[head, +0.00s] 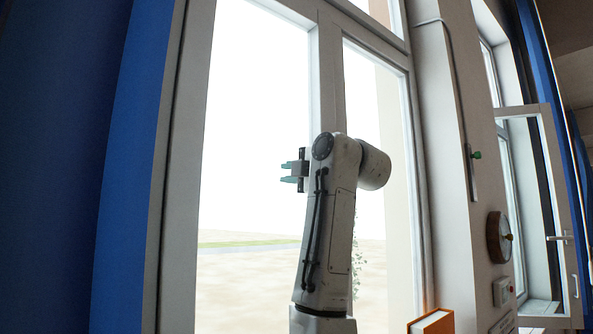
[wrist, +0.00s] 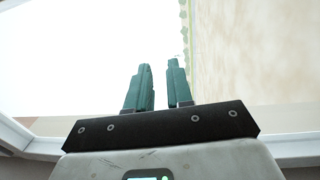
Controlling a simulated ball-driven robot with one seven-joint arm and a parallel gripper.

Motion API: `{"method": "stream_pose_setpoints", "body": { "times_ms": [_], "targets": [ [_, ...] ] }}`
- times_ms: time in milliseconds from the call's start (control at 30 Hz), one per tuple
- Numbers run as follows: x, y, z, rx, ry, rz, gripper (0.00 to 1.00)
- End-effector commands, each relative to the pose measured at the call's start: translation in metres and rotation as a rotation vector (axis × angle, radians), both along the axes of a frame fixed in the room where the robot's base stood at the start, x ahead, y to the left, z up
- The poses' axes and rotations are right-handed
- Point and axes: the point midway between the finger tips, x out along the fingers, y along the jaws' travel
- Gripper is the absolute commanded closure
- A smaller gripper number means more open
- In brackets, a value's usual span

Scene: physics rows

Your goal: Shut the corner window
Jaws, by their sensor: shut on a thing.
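A window on the right wall has its sash (head: 574,290) swung open into the room. A lever handle (head: 560,238) sits on that sash. I cannot tell for certain that this is the corner window. A large window with a white frame (head: 327,75) fills the middle of the head view, behind my arm. My gripper (head: 283,172) is in front of its left pane, far from the open sash. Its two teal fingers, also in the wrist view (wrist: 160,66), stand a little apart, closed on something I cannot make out. Bright glare fills much of the wrist view.
A blue curtain (head: 125,170) hangs at the left. An orange-covered book (head: 433,322) is at the bottom edge.

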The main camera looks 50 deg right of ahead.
Motion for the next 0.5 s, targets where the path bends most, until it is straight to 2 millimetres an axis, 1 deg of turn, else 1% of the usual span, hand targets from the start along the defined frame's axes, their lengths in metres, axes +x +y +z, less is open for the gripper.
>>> {"method": "stream_pose_setpoints", "body": {
  "times_ms": [33,167,267,500],
  "targets": [
    [0.003,-0.008,-0.003,0.004,0.001,-0.009,1.00],
    [-0.008,-0.009,-0.005,0.005,-0.002,-0.016,1.00],
    [-0.025,-0.004,-0.006,0.001,-0.005,-0.019,1.00],
    [-0.075,0.013,-0.006,-0.004,-0.008,-0.016,1.00]
  ]
}}
